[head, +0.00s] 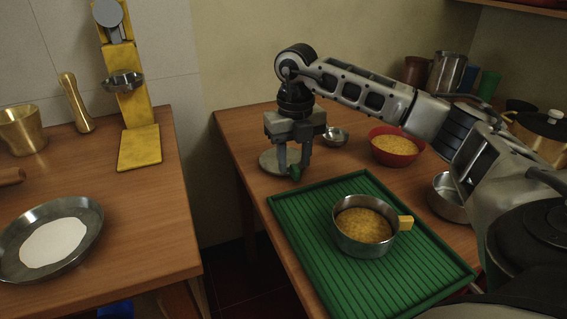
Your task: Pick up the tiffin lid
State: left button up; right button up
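A flat round grey metal disc that looks like the tiffin lid (268,161) lies near the back left edge of the right-hand counter. My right gripper (292,164) points down over the lid, its fingers apart at the lid's right part. A small green piece shows at the fingertips; I cannot tell whether it is the lid's knob. The gripper hides part of the lid. A round steel tiffin bowl (346,237) with yellow food and a yellow side tab stands on a green ribbed tray. My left gripper is not in view.
The green tray (310,270) fills the counter's front. A small steel bowl (335,137), a red bowl (395,148) of yellow food and a steel container (446,200) stand nearby. A gap separates the left counter, which holds a steel plate (85,255) and a yellow press (139,147).

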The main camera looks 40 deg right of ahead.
notch_tip(320, 180, down, 3)
jog(key=shift+r, duration=0.1)
grip_shut()
jog(key=shift+r, duration=0.1)
